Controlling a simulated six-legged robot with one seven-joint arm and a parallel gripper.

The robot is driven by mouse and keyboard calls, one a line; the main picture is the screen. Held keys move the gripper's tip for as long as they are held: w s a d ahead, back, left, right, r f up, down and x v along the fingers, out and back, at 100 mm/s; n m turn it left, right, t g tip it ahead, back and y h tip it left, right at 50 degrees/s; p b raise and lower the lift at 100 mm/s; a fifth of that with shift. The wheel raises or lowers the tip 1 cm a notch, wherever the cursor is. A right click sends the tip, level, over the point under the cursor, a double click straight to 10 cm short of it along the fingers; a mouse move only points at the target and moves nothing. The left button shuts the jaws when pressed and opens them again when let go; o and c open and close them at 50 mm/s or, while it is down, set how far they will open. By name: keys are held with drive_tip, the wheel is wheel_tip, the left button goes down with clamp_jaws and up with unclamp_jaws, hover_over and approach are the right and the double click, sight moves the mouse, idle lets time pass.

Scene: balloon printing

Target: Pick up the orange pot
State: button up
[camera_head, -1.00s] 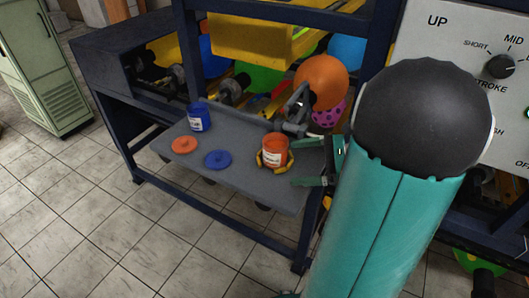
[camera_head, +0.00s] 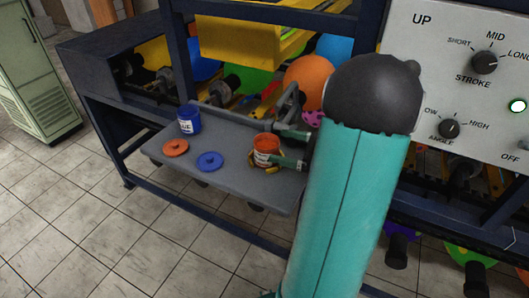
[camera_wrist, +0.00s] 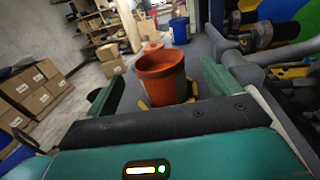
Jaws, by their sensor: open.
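The orange pot (camera_head: 266,147) has a white label and stands upright in a yellow holder (camera_head: 254,169) near the right end of the grey shelf (camera_head: 240,184). In the wrist view the orange pot (camera_wrist: 162,78) shows its open top and lies ahead, between the two green fingers. My gripper (camera_head: 284,148) is open, with its fingers at the right side of the pot. In the wrist view my gripper (camera_wrist: 160,85) is empty. I cannot tell whether a finger touches the pot.
A blue pot (camera_head: 189,120) stands at the shelf's left, with an orange lid (camera_head: 175,148) and a blue lid (camera_head: 210,161) lying in front. A grey metal bracket (camera_head: 285,105) rises just behind the orange pot. A control panel (camera_head: 465,80) is at the right.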

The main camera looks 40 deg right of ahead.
sight(256, 140)
drive_tip(key=x, duration=0.7)
drive_tip(key=shift+a, duration=0.15)
drive_tip(key=c, duration=1.2)
